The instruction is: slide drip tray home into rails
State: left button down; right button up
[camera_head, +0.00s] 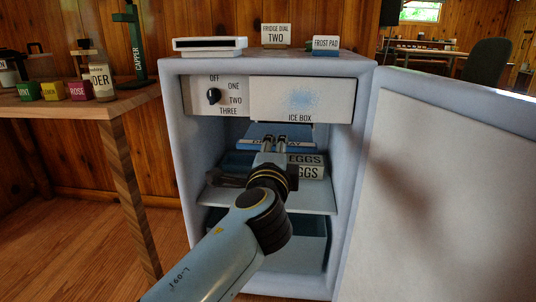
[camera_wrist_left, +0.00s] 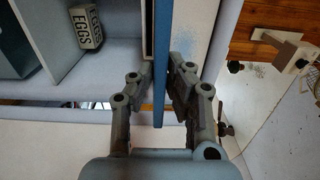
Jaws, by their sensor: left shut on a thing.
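The blue drip tray (camera_head: 301,146) is inside the open fridge, just below the ice box (camera_head: 301,99). Its front label is partly hidden by my fingers. My left gripper (camera_head: 273,143) reaches in from the front and is shut on the tray's front edge. In the left wrist view the tray's blue edge (camera_wrist_left: 161,85) runs between the two fingers (camera_wrist_left: 162,70). The rails cannot be made out, so I cannot tell how the tray sits in them. My right gripper is not in view.
The fridge door (camera_head: 445,190) stands open at right. A wooden table (camera_head: 115,105) with small blocks is at left. A white tray-like item (camera_head: 210,44) lies on the fridge top.

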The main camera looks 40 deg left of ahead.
pick_arm(q)
jog(key=shift+w+d+f+b, duration=0.2)
jog(key=shift+f+b, duration=0.15)
jog(key=shift+f, duration=0.25)
jog(key=shift+w+d+f+b, duration=0.1)
jog(key=shift+w+f+b, duration=0.15)
jog(key=shift+f, duration=0.35)
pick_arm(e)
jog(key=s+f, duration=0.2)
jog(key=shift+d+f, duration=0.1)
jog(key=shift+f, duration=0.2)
pick_arm(q)
jog(key=shift+s+r, duration=0.1)
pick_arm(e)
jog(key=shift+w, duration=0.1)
pick_arm(q)
jog(key=shift+a, duration=0.1)
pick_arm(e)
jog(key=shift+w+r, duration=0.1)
pick_arm(q)
jog(key=x, duration=0.5)
jog(key=shift+w+a, duration=0.2)
jog(key=shift+w, duration=0.15)
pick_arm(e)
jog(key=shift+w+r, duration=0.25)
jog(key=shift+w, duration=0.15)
pick_arm(q)
jog(key=shift+b, duration=0.3)
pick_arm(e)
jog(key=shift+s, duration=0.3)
